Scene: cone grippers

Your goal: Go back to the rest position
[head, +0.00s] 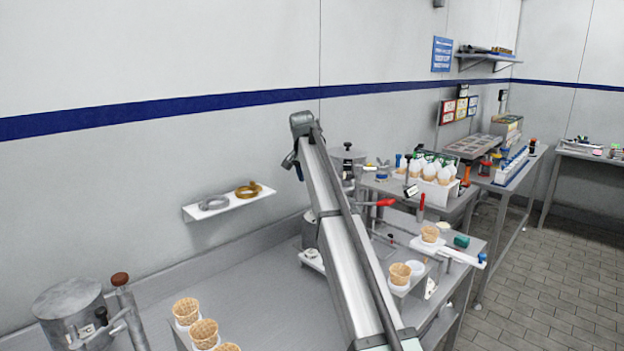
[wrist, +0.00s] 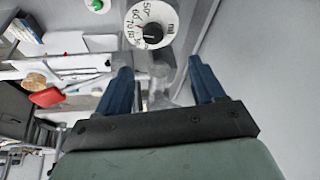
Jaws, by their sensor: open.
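My gripper (wrist: 164,75) shows in the wrist view as two dark blue fingers set wide apart on a black bar. It is open, and no object is held between the fingers. A blurred greyish, see-through shape lies behind the gap, and I cannot tell what it is. In the head view my arm reaches up from the bottom middle to a raised joint, and the gripper is mostly hidden behind it.
A white dial (wrist: 151,24) lies beyond the fingers. Waffle cones (head: 203,333) stand at the front left, with a metal canister (head: 72,305) beside them. More cones (head: 430,234) stand right of my arm. A wall shelf (head: 228,203) holds two rings. Floor (head: 560,270) is clear at right.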

